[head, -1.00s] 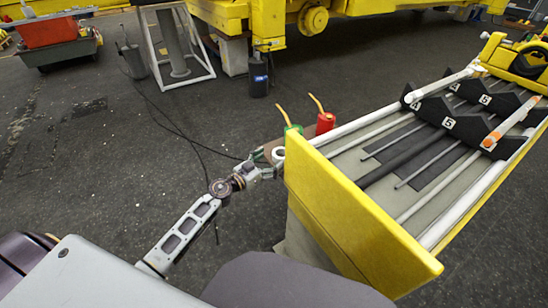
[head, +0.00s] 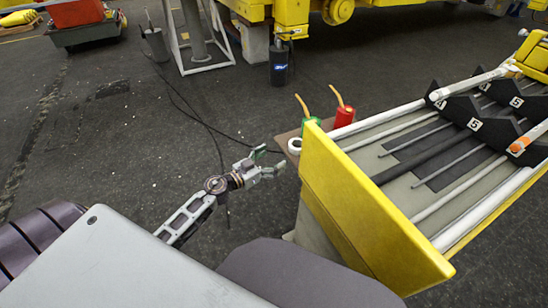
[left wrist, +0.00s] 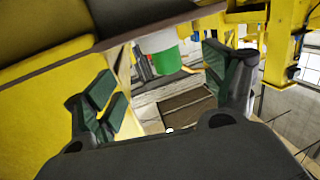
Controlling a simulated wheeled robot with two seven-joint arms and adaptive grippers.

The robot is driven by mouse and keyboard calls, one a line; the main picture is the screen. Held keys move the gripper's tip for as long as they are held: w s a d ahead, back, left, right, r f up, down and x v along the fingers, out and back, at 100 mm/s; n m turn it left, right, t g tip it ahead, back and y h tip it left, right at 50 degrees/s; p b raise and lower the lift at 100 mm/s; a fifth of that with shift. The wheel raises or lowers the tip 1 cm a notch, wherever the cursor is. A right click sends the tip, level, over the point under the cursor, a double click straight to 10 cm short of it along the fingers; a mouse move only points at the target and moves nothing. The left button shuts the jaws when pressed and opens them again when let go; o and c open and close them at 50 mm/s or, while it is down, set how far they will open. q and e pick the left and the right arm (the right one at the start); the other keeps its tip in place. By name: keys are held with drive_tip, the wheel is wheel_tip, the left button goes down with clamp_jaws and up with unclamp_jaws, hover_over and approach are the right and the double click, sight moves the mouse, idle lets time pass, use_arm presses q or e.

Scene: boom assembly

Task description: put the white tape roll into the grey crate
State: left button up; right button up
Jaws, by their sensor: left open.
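The white tape roll (head: 294,146) lies on a small brown surface beside the yellow end panel in the head view. My left gripper (head: 271,162) is open and empty, just left of and below the roll, with a small gap between them. In the left wrist view its two dark green fingers (left wrist: 164,98) are spread apart; I cannot clearly make out the roll there. The grey crate (head: 92,37) appears to be the dark grey bin on the floor at the upper left, with a red box in it. My right gripper is not in view.
The yellow boom panel (head: 365,205) rises close right of my gripper. Cables lie on the otherwise open floor at left.

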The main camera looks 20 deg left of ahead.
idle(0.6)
use_arm(q)
drive_tip(key=s+a+f+n+g+y, duration=0.25)
drive_tip(key=s+f+y, duration=0.2)
drive_tip(key=f, duration=0.65)
drive_tip(key=s+a+f+n+g+y, duration=0.25)
drive_tip(key=f+y, duration=0.25)
drive_tip(key=f, duration=0.6)
drive_tip(key=s+d+f+m+g+h, duration=0.1)
drive_tip(key=s+d+f+g, duration=0.3)
drive_tip(key=s+f, duration=0.4)
drive_tip(key=s+d+f+m+g+h, duration=0.1)
drive_tip(key=s+d+f+g, duration=0.3)
drive_tip(key=s, duration=0.7)
wheel_tip(320, 180, down, 4)
drive_tip(key=d+h, duration=0.1)
drive_tip(key=d, duration=0.1)
drive_tip(key=shift+s+d+m+g, duration=0.3)
drive_tip(key=shift+s+d, duration=0.1)
drive_tip(key=shift+o, duration=0.5)
drive_tip(key=shift+w+a, duration=0.1)
